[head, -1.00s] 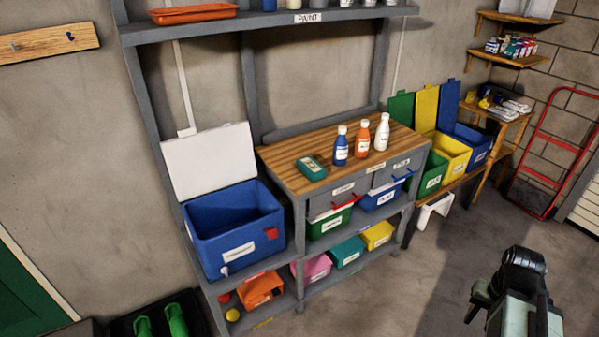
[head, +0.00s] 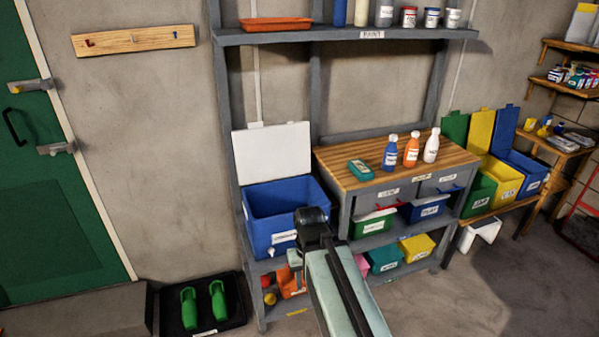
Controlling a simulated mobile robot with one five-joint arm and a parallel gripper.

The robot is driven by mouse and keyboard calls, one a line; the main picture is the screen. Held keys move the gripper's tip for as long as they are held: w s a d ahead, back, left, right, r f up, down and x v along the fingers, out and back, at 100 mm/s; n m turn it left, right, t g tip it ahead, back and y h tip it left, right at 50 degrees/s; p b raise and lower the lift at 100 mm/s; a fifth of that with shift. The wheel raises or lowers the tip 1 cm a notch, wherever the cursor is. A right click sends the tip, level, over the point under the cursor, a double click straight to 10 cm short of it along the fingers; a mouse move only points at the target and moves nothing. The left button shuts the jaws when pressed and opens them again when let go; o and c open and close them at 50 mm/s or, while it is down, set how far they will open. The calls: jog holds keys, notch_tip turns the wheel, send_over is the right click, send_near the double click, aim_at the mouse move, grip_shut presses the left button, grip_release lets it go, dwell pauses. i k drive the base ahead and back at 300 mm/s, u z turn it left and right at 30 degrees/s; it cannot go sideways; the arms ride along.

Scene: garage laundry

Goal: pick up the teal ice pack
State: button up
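The teal ice pack (head: 360,170) lies flat on the wooden top of the workbench (head: 345,184), near its left end. It is a small teal block with a darker patch on top. Blue, orange and white bottles stand to its right. My arm reaches up from the bottom of the head view. Its dark end, my gripper (head: 312,222), shows in front of the blue cooler, to the lower left of the ice pack and apart from it. The fingers cannot be made out.
The open blue cooler (head: 262,205) stands left of the bench, its white lid (head: 272,155) raised. Labelled bins sit under the bench, and green, yellow and blue bins stand at right. A black tray (head: 225,312) holds green shoes. The floor at lower right (head: 490,295) is clear.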

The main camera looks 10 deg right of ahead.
aim_at(358, 167)
jog(key=u, duration=0.4)
jog(key=i, duration=1)
jog(key=z, duration=0.05)
